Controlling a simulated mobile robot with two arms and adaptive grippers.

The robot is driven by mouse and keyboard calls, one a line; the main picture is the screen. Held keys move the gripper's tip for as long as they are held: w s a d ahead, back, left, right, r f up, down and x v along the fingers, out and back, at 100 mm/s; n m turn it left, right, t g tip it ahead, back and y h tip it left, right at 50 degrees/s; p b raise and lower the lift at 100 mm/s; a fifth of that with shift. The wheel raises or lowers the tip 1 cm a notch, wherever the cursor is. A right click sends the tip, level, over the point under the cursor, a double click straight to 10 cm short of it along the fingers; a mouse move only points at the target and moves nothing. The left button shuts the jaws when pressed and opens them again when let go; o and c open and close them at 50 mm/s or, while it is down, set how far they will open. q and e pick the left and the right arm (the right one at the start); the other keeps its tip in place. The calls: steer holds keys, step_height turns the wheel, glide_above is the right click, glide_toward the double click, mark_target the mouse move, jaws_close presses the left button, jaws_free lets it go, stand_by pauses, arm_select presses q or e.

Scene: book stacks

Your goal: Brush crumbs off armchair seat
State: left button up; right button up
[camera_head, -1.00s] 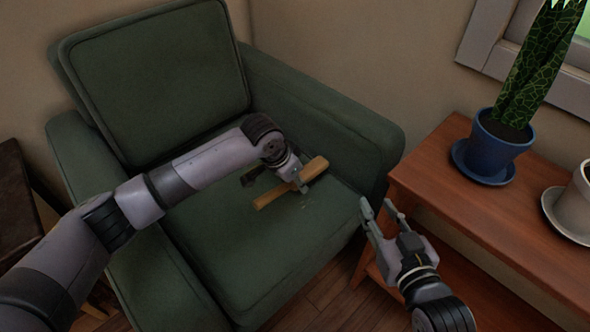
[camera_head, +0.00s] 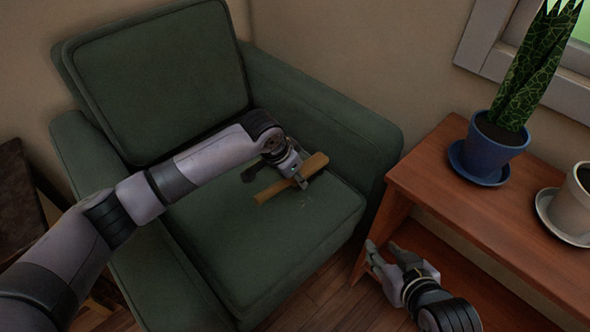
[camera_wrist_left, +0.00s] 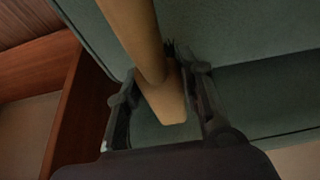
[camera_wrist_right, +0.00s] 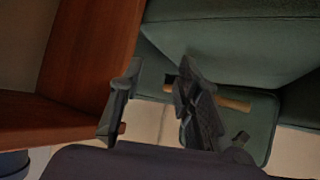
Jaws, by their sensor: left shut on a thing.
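A green armchair (camera_head: 215,270) stands against the wall corner. A wooden-handled brush (camera_head: 270,190) lies across the right part of its seat in the head view, and it also shows in the left wrist view (camera_wrist_left: 140,40). My left gripper (camera_head: 298,178) is shut on the brush, low over the seat. A few tiny pale specks, perhaps crumbs (camera_head: 306,206), show faintly on the seat just in front of the brush. My right gripper (camera_head: 372,258) is open and empty, in front of the wooden stand and right of the chair. The underside of the brush is mostly hidden.
A reddish wooden stand (camera_head: 440,175) is at the right. It carries a snake plant in a blue pot (camera_head: 490,150) and a pale pot (camera_head: 575,200) on a saucer. A dark table (camera_head: 18,200) is at the left. The front of the seat is bare.

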steer(key=s+d+f+g+p, duration=0.1)
steer(key=s+f+g, duration=0.1)
steer(key=s, duration=0.2)
steer(key=s+d+f+g+h+p, duration=0.1)
steer(key=s+d+f+g, duration=0.1)
steer(key=s, duration=0.3)
steer(key=shift+s+d+f+g, duration=0.15)
steer(key=shift+f+g, duration=0.15)
steer(key=shift+g, duration=0.5)
